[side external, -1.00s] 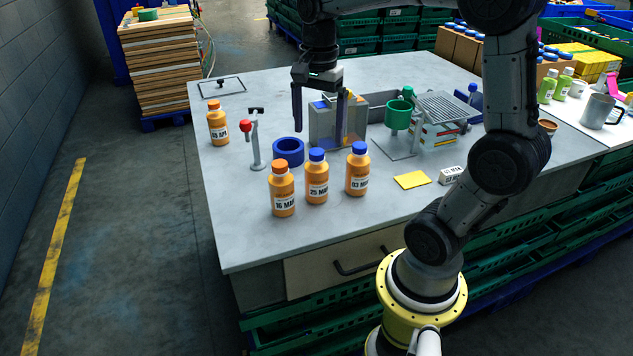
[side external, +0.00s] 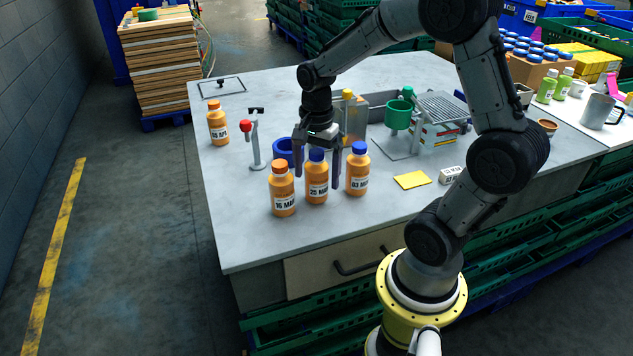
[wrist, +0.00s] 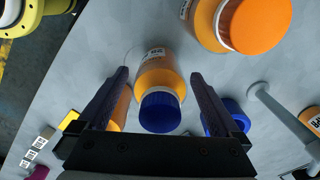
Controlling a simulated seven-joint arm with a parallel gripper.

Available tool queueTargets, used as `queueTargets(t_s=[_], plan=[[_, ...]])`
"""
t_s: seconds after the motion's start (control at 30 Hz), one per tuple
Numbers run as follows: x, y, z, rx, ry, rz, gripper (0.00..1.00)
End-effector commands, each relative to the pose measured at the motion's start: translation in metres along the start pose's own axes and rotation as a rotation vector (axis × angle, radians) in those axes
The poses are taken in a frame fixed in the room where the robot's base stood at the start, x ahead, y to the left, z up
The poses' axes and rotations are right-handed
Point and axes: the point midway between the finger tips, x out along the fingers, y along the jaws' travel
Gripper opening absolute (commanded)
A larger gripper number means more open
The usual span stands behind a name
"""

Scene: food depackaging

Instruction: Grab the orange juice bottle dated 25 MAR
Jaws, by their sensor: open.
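The orange juice bottle marked 25 MAR (side external: 316,190) has a blue cap and stands upright, middle of three bottles near the table's front. My gripper (side external: 317,178) is open above and around it, one finger on each side. In the wrist view the bottle (wrist: 158,78) lies between the open fingers (wrist: 160,76), with gaps showing on both sides. The bottle marked 16 MAR (side external: 283,195), orange-capped, stands to its left; it also shows in the wrist view (wrist: 212,20). The blue-capped bottle marked 03 MAR (side external: 357,178) stands close to its right.
A blue ring (side external: 284,146) and a stand with a red knob (side external: 246,126) are behind the bottles. Another orange-capped bottle (side external: 217,124) stands at the back left. A yellow card (side external: 412,180) and a white date block (side external: 451,175) lie to the right. The front left table is clear.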

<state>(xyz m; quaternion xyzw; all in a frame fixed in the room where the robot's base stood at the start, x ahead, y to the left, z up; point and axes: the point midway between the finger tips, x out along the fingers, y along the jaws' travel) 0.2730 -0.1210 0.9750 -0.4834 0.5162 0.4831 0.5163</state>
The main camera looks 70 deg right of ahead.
Motion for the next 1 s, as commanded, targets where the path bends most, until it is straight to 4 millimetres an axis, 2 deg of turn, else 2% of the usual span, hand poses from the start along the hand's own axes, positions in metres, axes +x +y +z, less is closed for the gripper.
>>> queueTargets(t_s=[0.2,0.73,0.77,1.0], plan=[[0.0006,0.0000,0.0000,0.000,0.000,0.000,0.98],[0.0001,0.0000,0.0000,0.000,0.000,0.000,0.03],[0.0001,0.0000,0.0000,0.000,0.000,0.000,0.00],[-0.0009,-0.0005,-0.0002,0.000,0.001,-0.002,0.00]])
